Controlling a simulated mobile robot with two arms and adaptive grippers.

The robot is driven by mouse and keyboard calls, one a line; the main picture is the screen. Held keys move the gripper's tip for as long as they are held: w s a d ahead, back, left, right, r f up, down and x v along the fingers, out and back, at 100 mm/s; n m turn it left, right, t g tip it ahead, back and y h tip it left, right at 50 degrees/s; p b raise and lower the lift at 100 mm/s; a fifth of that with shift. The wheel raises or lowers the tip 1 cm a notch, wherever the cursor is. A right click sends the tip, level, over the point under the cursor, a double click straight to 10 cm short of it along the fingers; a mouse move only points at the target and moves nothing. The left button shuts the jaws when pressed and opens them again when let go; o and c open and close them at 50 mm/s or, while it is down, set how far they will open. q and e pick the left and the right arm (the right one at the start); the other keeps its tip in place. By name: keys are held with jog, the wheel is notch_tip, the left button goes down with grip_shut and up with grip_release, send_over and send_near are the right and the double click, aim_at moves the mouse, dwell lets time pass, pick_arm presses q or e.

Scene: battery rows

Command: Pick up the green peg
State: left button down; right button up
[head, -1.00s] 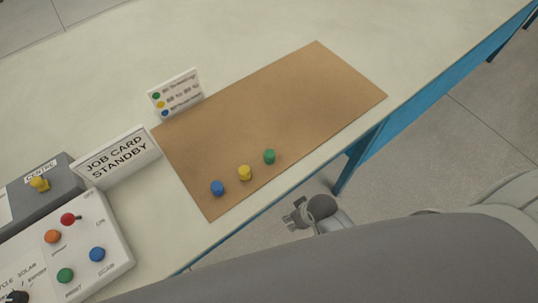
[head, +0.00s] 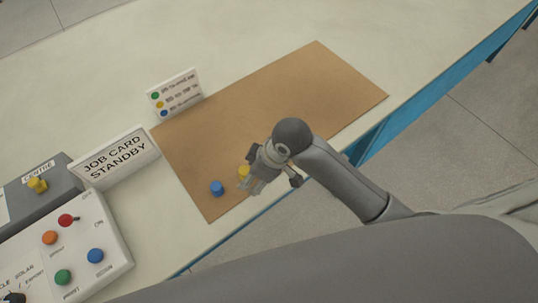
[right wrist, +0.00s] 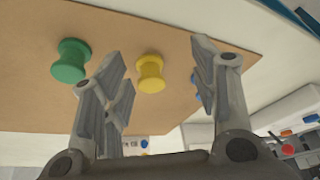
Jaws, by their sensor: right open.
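The green peg (right wrist: 70,62) shows in the right wrist view on the brown mat (right wrist: 205,30), just left of my right gripper's left finger. In the head view my gripper and arm hide it. The yellow peg (right wrist: 150,75) appears between the two fingers in the wrist view; in the head view it is partly covered (head: 243,172). The blue peg (head: 217,188) stands at the left end of the row and is mostly behind the right finger in the wrist view. My right gripper (head: 254,178) is open and empty over the row. My left gripper is not in view.
A small card with coloured dots (head: 175,94) stands at the mat's left edge. A job card sign (head: 117,158), a grey box (head: 50,190) and a white button panel (head: 110,250) stand at the left. The mat's upper right part is clear. The table's edge is near the pegs.

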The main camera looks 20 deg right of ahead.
jog(key=w+r+n, duration=0.2)
jog(key=w+r+n+g+h, duration=0.1)
jog(key=shift+w+d+r+n, duration=0.2)
jog(key=shift+d+n, duration=0.1)
jog(key=shift+d, duration=0.1)
jog(key=w+d+r, duration=0.1)
jog(key=w+d+r+n+h, duration=0.1)
jog(key=d, duration=0.1)
jog(key=w+d+r+n+g+h, duration=0.1)
jog(key=shift+d+r, duration=0.25)
jog(key=shift+r, duration=0.1)
jog(key=shift+w+d+r, duration=0.15)
jog(key=shift+d+r, duration=0.1)
jog(key=shift+d, duration=0.05)
jog(key=shift+d+f+h, duration=0.15)
jog(key=shift+d+h, duration=0.05)
jog(key=shift+h, duration=0.1)
notch_tip(320, 180, down, 5)
jog(key=f, duration=0.1)
jog(key=f+p, duration=0.1)
jog(key=f, duration=0.2)
jog(key=shift+s+a+f, duration=0.15)
jog(key=shift+s, duration=0.15)
jog(key=shift+f+p, duration=0.3)
jog(key=shift+f, duration=0.2)
jog(key=c, duration=1)
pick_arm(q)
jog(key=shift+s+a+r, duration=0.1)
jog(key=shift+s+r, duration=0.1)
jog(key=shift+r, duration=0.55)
